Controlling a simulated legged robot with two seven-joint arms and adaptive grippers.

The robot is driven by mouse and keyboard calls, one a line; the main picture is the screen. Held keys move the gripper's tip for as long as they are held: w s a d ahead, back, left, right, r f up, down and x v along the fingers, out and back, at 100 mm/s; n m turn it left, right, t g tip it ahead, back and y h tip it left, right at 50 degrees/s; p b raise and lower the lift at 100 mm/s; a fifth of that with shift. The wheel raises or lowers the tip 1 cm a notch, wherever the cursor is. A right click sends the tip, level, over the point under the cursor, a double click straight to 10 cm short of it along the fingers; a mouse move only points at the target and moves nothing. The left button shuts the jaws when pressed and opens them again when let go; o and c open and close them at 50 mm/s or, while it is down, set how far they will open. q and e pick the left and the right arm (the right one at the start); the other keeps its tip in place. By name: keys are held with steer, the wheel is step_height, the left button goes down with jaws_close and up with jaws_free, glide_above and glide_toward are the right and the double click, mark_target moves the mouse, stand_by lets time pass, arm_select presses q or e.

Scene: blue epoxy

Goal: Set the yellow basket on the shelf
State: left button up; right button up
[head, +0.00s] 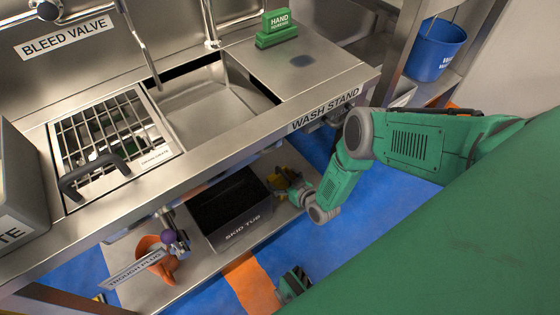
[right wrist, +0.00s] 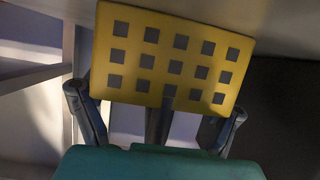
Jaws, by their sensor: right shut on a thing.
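The yellow basket (head: 281,184) is under the wash stand's front edge, just right of the black skid tub; only a small part shows in the head view. In the right wrist view, its yellow wall with rows of square holes (right wrist: 165,62) fills the upper middle. My right gripper (head: 298,192) is shut on the basket, with a finger on either side of it in the right wrist view (right wrist: 157,108). The grey lower shelf (head: 150,292) is below the stand. I cannot tell whether the basket touches it. My left gripper is not in view.
The skid tub (head: 232,208) stands on the lower shelf, close left of the basket. A sign reading trough plug (head: 137,270) and an orange item (head: 153,262) are farther left. The stand's front edge (head: 215,165) overhangs the shelf. A blue bucket (head: 436,50) stands at upper right.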

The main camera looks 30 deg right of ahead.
steer(key=shift+r, duration=0.1)
steer(key=o, duration=1.2)
steer(key=shift+d, duration=0.1)
steer(key=p+v, duration=0.5)
steer(key=v, duration=0.5)
steer(key=shift+s+r+p, duration=0.15)
steer(key=shift+s+p, duration=0.1)
steer(key=shift+p, duration=0.1)
steer(key=shift+s+r, duration=0.2)
steer(key=shift+s, duration=0.5)
